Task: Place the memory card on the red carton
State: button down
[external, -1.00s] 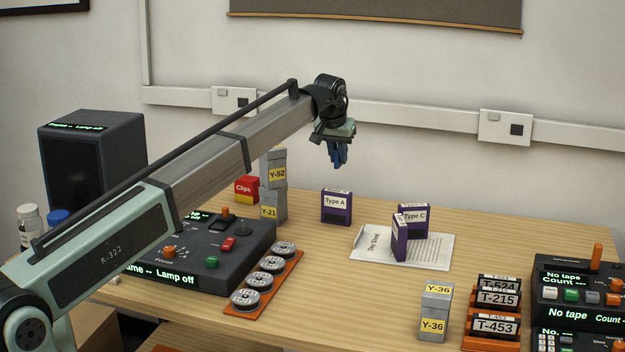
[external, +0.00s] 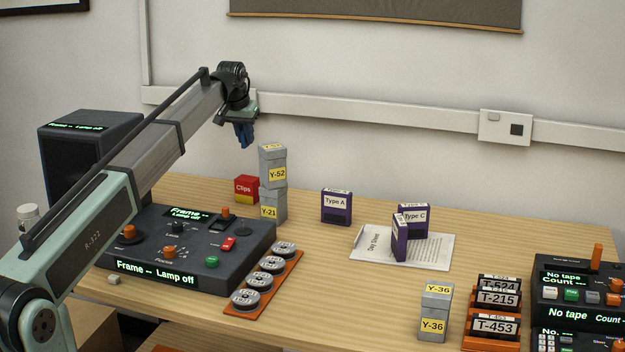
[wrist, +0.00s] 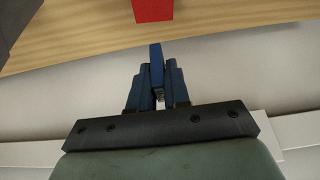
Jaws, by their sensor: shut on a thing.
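The red carton (external: 246,189), labelled "Clips" and with a yellow band, stands on the table left of the stacked grey boxes. My gripper (external: 245,140) is in the air above it in the external view, well clear of it. In the wrist view my gripper (wrist: 157,80) has its blue fingers shut on a thin blue piece, the memory card (wrist: 156,57), which sticks out past the fingertips. The carton's red top (wrist: 153,10) shows at the upper edge there, beyond the card and apart from it. In the external view the card cannot be told from the fingers.
Grey boxes Y-52 (external: 272,172) and Y-21 (external: 273,207) are stacked just right of the carton. A dark control console (external: 190,250) stands in front. The purple Type A box (external: 336,207) is farther right, with bare table between. The wall is behind.

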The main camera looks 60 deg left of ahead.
notch_tip(320, 180, down, 9)
dwell(0.5)
jog(key=shift+f, duration=0.2)
jog(key=c, duration=1.1)
grip_release()
jog(key=shift+r, duration=0.1)
jog(key=v, duration=1.2)
jog(key=shift+r, duration=0.1)
